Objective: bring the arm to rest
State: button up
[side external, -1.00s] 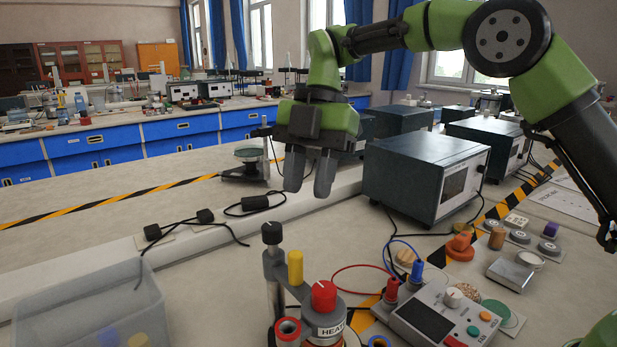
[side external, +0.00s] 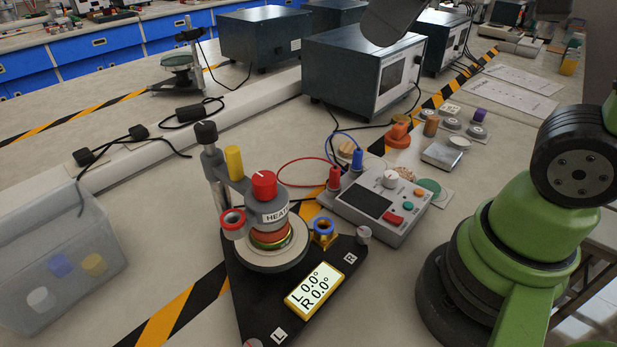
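A dark grey, rounded piece (side external: 395,20) hangs into the top edge, in front of the blue-grey instrument box. It looks like a fingertip of my gripper; the rest of the gripper is outside the picture, so its opening is hidden. The piece is empty as far as it shows. My green and black arm base and lower joint stand at the right edge. The heater stand (side external: 275,257), with a red knob and a HEAT label, stands upright on a black plate (side external: 250,308). A display (side external: 314,290) on the plate reads L 0.0° and R 0.0°.
A grey control box (side external: 378,208) with red and blue plugs stands right of the heater. A clear bin (side external: 55,255) with coloured pieces is at the left. The instrument box (side external: 345,70), small weights (side external: 452,124) and cables (side external: 185,113) lie behind.

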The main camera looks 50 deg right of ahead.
jog(key=s+f+m, duration=0.1)
jog(key=m, duration=0.1)
jog(key=s+d+m+t, duration=0.1)
jog(key=s+m, duration=0.1)
jog(key=s+f+m+t, duration=0.1)
jog(key=s+m, duration=0.1)
jog(key=m, duration=0.1)
jog(key=shift+d+f+h, duration=0.25)
jog(key=shift+f+h, duration=0.1)
jog(key=shift+h, duration=0.05)
jog(key=shift+o, duration=0.3)
dwell(1.3)
